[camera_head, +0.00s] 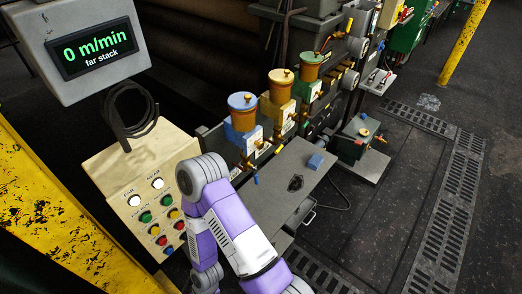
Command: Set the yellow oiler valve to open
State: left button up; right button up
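The yellow oiler (279,88) is the middle one of three oilers in a row on the machine, between a blue-lidded oiler (242,112) and a green-lidded oiler (310,68). It has an amber cup on a yellow block. A small brass valve fitting (278,140) hangs below the block; its handle is too small to tell its setting. A purple and white arm of mine rises from the bottom edge and bends near the control box, left of and nearer than the oilers. Neither gripper shows in the view.
A beige control box (150,195) with several coloured buttons stands left of the arm. A grey display (95,48) reads "0 m/min far stack". Dark floor is open at right.

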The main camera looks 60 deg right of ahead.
aim_at(279, 148)
jog(key=k, duration=0.45)
jog(key=z, duration=0.7)
